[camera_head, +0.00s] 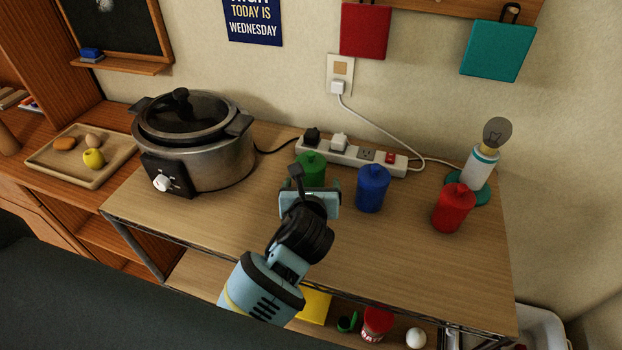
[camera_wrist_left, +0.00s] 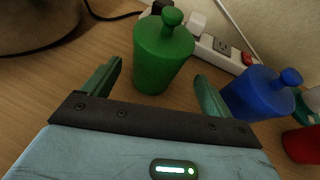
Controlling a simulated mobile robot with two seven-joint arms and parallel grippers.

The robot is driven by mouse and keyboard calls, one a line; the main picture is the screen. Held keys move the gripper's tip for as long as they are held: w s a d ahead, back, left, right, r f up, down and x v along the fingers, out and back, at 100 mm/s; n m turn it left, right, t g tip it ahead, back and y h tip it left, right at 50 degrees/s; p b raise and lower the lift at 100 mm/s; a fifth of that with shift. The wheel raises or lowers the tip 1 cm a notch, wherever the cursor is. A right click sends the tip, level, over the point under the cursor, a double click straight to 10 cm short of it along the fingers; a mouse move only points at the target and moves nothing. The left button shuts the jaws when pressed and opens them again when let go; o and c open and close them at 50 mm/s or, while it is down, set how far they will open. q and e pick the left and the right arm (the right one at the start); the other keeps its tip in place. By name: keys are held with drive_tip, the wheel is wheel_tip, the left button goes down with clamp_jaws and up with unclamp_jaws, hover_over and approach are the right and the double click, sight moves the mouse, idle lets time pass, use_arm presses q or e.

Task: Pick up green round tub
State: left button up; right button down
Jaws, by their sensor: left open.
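The green round tub (camera_head: 312,165) with a knobbed lid stands upright on the wooden table, partly hidden behind my left gripper in the head view. In the left wrist view the green tub (camera_wrist_left: 162,58) is just ahead of the jaws, roughly between the two fingers' lines. My left gripper (camera_head: 309,190) is open, and its fingers (camera_wrist_left: 158,80) show on either side of the tub's near side with nothing held. The right finger lies between the green tub and the blue tub (camera_wrist_left: 258,93). My right gripper is not in view.
The blue tub (camera_head: 373,188) stands close right of the green one, with a red tub (camera_head: 454,208) farther right. A power strip (camera_head: 350,155) lies behind them. A slow cooker (camera_head: 215,160) stands left and a lamp (camera_head: 482,170) right. The table front is clear.

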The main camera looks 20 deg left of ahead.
sight(311, 162)
use_arm(q)
drive_tip(key=shift+w+a+f, duration=0.1)
drive_tip(key=shift+w+a, duration=0.15)
drive_tip(key=shift+w, duration=0.5)
drive_tip(key=shift+w+a+f, duration=0.1)
drive_tip(key=shift+w+a, duration=0.1)
drive_tip(key=shift+w, duration=0.55)
drive_tip(key=shift+w+a+f, duration=0.1)
drive_tip(key=shift+w+a, duration=0.15)
drive_tip(key=shift+w, duration=0.5)
drive_tip(key=shift+w+a+f, duration=0.1)
drive_tip(key=shift+w+f, duration=0.15)
drive_tip(key=shift+w, duration=0.15)
drive_tip(key=shift+c, duration=0.2)
drive_tip(key=c, duration=1)
drive_tip(key=shift+r, duration=0.15)
wheel_tip(311, 162, up, 3)
drive_tip(key=shift+r, duration=0.2)
drive_tip(key=s, duration=0.5)
drive_tip(key=s+r, duration=0.1)
drive_tip(key=s, duration=0.4)
drive_tip(key=s+d, duration=0.1)
drive_tip(key=s, duration=0.5)
drive_tip(key=shift+r, duration=0.2)
